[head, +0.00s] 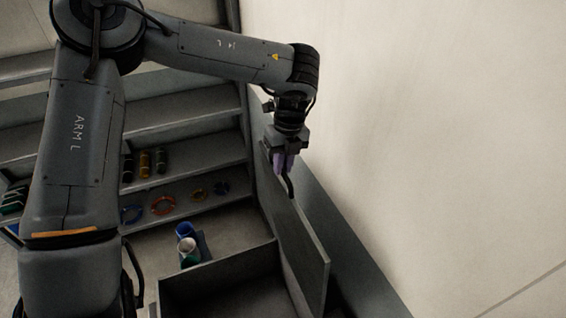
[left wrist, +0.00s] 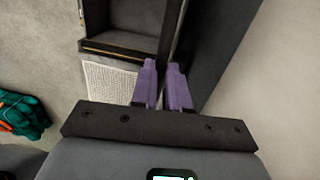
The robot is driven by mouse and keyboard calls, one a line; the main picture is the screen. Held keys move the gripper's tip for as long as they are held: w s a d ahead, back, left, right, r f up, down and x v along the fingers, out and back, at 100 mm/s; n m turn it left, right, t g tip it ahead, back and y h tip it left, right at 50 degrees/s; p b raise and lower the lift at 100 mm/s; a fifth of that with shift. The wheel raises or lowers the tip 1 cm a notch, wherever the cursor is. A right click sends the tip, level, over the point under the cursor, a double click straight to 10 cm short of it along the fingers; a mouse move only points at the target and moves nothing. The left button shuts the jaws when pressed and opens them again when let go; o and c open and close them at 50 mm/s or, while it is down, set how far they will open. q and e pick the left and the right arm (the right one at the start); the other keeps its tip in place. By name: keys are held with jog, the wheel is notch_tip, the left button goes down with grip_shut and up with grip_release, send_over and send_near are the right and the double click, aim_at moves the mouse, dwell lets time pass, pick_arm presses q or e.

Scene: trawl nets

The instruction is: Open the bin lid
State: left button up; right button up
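The bin (head: 215,270) is an open grey box at the bottom of the head view; its inside also shows in the left wrist view (left wrist: 118,42). Its lid (head: 305,245) is a flat grey panel standing nearly upright along the bin's right side. A black curved handle (head: 290,188) shows by the lid's upper edge. My left gripper (head: 284,166) is at the far end of that edge, its purple fingers close together at the handle. In the left wrist view the fingers (left wrist: 162,88) have a narrow gap with something dark in it. My right gripper is out of view.
A pale wall (head: 430,130) rises close to the right of the lid. Grey shelves (head: 190,160) with small spools and rings stand behind the bin. Blue and white rolls (head: 187,240) stand by the bin. Green netting (left wrist: 22,112) lies at the left in the wrist view.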

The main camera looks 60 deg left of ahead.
pick_arm(q)
grip_shut()
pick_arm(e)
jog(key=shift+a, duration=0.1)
